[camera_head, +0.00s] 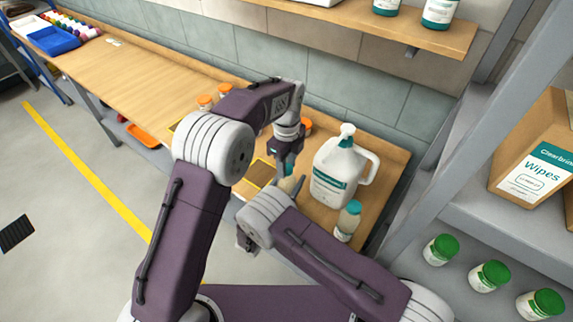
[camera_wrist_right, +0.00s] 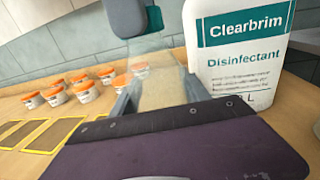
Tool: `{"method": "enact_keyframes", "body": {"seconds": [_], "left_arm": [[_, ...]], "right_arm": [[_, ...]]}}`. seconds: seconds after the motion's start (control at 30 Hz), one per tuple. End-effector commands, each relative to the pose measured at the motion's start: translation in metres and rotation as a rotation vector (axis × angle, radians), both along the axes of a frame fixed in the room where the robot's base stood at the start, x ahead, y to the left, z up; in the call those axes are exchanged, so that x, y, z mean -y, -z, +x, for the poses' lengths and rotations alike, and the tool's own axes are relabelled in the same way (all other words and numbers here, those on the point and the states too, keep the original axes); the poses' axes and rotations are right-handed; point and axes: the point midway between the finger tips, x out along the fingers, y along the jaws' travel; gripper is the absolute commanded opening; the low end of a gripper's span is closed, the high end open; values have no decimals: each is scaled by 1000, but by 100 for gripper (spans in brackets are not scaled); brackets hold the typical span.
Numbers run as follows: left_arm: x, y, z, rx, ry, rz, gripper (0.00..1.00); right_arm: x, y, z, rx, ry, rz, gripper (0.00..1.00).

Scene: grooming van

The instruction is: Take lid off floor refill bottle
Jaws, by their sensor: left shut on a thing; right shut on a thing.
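A small refill bottle (camera_head: 287,184) with beige contents is in front of the white jug in the head view, partly hidden by my arm. It fills the middle of the right wrist view (camera_wrist_right: 165,90). My right gripper (camera_wrist_right: 158,98) is shut on its body; in the head view my own forearm mostly covers that gripper. My left gripper (camera_head: 287,161) comes down from above and is shut on the teal lid (camera_head: 289,170) at the bottle's top. I cannot tell whether the lid is apart from the bottle.
A white Clearbrim disinfectant jug (camera_head: 338,173) stands close right of the grippers. Another teal-capped bottle (camera_head: 347,220) stands near the bench's front edge. Several orange-lidded tubs (camera_wrist_right: 82,86) and yellow-edged mats (camera_wrist_right: 45,136) lie left. The bench's left half (camera_head: 135,75) is mostly clear.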

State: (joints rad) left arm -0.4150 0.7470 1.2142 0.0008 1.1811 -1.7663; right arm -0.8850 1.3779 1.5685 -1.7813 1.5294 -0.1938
Motion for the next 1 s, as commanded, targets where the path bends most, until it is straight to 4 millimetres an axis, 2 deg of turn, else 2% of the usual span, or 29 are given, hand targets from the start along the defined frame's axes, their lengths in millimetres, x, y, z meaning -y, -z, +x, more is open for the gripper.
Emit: {"method": "enact_keyframes", "body": {"seconds": [0.1, 0.9, 0.93, 1.0], "left_arm": [[0, 0, 0, 1, -393, -1, 0], [0, -3, 1, -5, -3137, -2, 0], [0, -3, 1, 5, 3046, 2, 0], [0, -3, 1, 6, 2829, 2, 0]], "right_arm": [[0, 0, 0, 0, 0, 0, 0], [0, 0, 0, 0, 0, 0, 0], [0, 0, 0, 0, 0, 0, 0], [0, 0, 0, 0, 0, 0, 0]]}}
